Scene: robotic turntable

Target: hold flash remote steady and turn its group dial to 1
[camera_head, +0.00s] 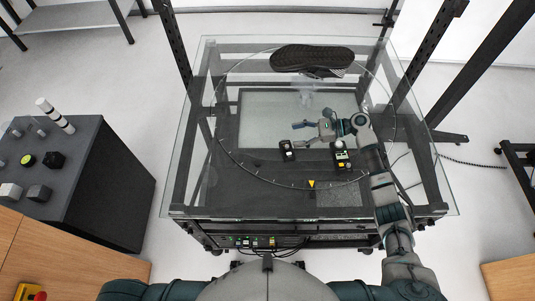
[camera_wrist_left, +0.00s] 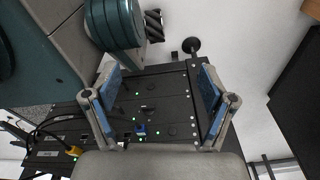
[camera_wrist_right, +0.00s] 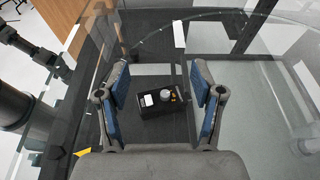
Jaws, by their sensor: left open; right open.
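A small black box with a silver dial and a white label (camera_wrist_right: 162,101), which looks like the flash remote, lies on the glass turntable. My right gripper (camera_head: 302,132) is open and empty above the glass, just beyond the box. In the right wrist view the box shows between the open fingers (camera_wrist_right: 159,78), apart from them. My left gripper (camera_wrist_left: 160,78) is open and empty, facing dark panels with small green lights. The dial's setting is too small to read.
A black shoe (camera_head: 312,59) sits on a clear stand (camera_head: 305,92) at the turntable's far side. A yellow triangle marker (camera_head: 311,184) is at the near rim. A dark control box (camera_head: 75,170) with knobs stands left. Black frame posts flank the glass.

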